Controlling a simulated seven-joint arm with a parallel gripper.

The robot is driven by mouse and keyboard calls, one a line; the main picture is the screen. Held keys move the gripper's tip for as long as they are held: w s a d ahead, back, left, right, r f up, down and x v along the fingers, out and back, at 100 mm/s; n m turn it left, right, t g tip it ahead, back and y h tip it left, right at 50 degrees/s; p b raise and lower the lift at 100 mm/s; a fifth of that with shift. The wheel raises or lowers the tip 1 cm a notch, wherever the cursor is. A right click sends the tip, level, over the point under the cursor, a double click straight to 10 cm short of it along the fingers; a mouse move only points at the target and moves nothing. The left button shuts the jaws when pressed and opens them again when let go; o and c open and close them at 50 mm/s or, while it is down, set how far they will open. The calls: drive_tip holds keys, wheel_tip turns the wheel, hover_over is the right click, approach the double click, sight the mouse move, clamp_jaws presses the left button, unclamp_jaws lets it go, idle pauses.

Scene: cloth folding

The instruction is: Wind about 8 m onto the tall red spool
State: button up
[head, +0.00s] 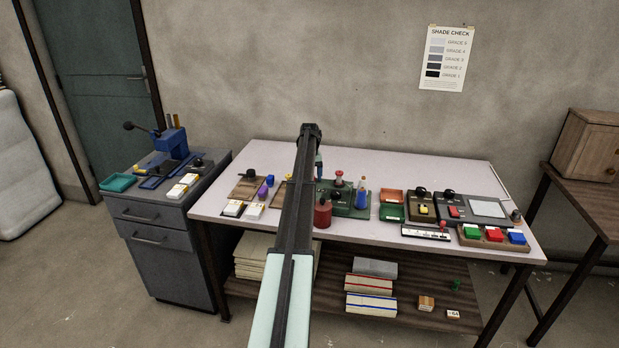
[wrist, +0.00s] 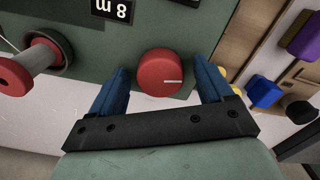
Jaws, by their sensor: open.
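A red-flanged spool with a pale barrel (wrist: 32,67) stands at a black socket on the green winder base (wrist: 120,55). It also shows in the head view (head: 338,175), upright above the green base (head: 347,207). A round red knob with a white mark (wrist: 160,72) is on the base. My gripper (wrist: 161,76) is open, its blue fingers on either side of the knob in the wrist view; contact cannot be told. In the head view my arm hides the knob and most of the gripper.
Trays (head: 391,212) and a boxed device with a pale plate (head: 487,208) lie further right. Purple (head: 263,194) and blue (head: 270,181) pieces are left.

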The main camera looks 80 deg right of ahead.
wheel_tip(320, 180, up, 14)
idle(0.7)
drive_tip(key=shift+f, duration=0.1)
idle(0.5)
